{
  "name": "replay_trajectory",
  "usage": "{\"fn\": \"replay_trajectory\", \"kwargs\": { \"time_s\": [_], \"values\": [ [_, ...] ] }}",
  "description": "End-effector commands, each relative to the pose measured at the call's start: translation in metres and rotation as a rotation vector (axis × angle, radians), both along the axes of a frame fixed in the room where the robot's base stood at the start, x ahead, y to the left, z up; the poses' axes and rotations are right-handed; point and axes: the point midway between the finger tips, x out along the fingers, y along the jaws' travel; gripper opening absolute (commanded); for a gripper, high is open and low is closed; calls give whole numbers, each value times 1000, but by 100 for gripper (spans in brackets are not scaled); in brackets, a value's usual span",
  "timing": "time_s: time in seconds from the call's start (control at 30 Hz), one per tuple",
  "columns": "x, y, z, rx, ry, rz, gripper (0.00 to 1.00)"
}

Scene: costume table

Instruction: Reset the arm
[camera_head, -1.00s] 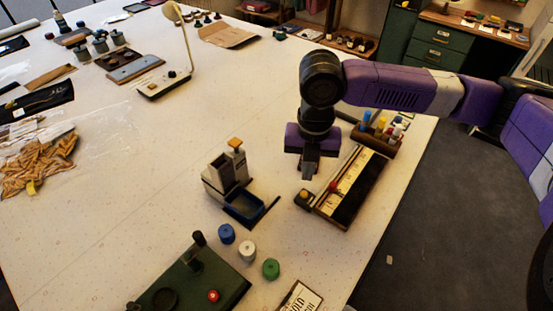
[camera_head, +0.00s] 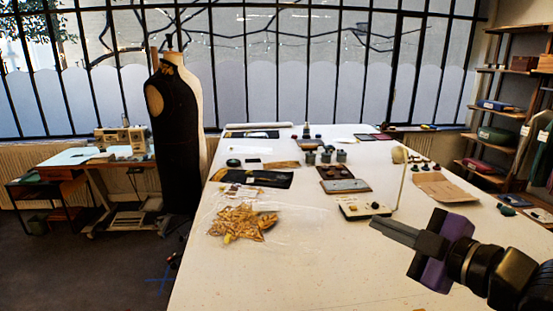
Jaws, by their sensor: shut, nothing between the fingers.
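My gripper (camera_head: 393,232) is at the lower right of the head view, on my purple and black arm. It points left, above the white table (camera_head: 320,272). Its fingers are together with nothing between them. It is apart from the things on the table. The rest of my arm is cut off by the right edge.
Several tools and trays lie further back. A dressed mannequin (camera_head: 178,130) stands left of the table. The near middle of the table is clear.

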Motion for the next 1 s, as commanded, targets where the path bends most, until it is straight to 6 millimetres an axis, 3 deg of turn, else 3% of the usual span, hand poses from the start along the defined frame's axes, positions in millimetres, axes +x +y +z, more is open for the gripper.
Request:
{"fn": "replay_trajectory", "kwargs": {
  "time_s": [0.1,0.2,0.3,0.43,0.67,1.0],
  "values": [
    [1,16,47,242,-141,-21,0],
    [-5,17,76,427,-237,-41,0],
    [-14,12,95,599,-317,-67,0],
    [-29,-1,102,800,-397,-111,0],
    [-62,-26,76,1085,-479,-218,0],
    [-128,-36,-20,1300,-471,-422,0]
  ]
}}
